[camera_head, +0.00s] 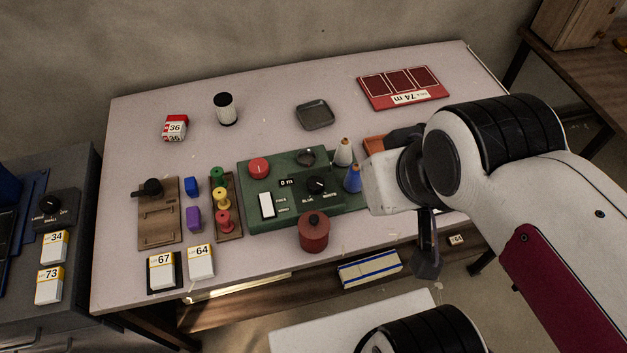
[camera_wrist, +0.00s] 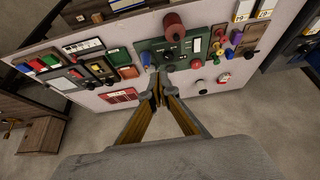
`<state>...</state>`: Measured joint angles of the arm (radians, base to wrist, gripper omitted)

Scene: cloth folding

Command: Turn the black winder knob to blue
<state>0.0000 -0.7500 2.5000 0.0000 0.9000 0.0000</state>
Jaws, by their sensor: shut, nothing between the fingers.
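The green winder panel (camera_head: 285,212) lies on the table. Its black knob (camera_head: 316,184) sits above the printed words BLUE and WHITE; I cannot clearly tell which way its pointer faces. A blue cone (camera_head: 352,178) and a white cone (camera_head: 343,152) stand at the panel's right end. My gripper (camera_head: 427,266) is to the right of the panel, near the table's front edge, apart from the knob. In the wrist view my gripper's (camera_wrist: 158,68) fingertips are together and empty, with the green panel (camera_wrist: 150,44) beyond them.
A red button (camera_head: 259,168) and white switch (camera_head: 267,205) share the panel. Colored spools (camera_head: 221,198) stand to its left. An orange tray (camera_head: 374,144) lies behind my wrist.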

